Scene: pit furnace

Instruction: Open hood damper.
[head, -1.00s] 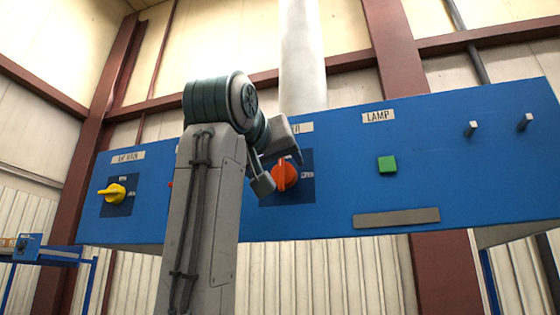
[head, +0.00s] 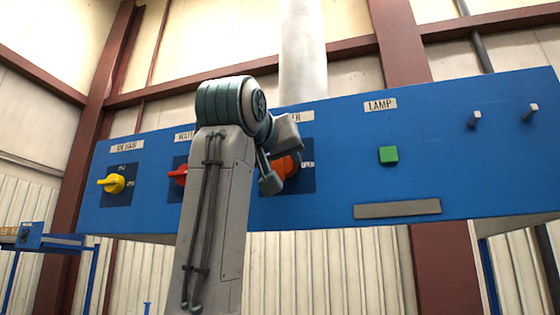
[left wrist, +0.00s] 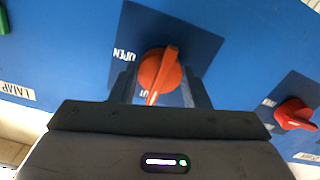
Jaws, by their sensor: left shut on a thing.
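The hood damper knob is an orange rotary knob (head: 287,167) on a dark square plate (head: 308,180) on the blue panel. In the left wrist view the orange knob (left wrist: 160,72) sits between the two fingers. Its ridge is slightly tilted, with its white-marked end near a partly hidden label ending in "UT". The "OPEN" label (left wrist: 125,54) is to the left there, and right of the knob in the head view. My left gripper (head: 279,167) is shut on the knob and covers part of it in the head view. My right gripper is not in view.
The blue panel (head: 450,150) also bears a yellow knob (head: 113,183), a red knob (head: 179,176) partly behind my arm, a green lamp button (head: 388,154) and two pegs at the right. A grey strip (head: 397,209) lies along the lower panel.

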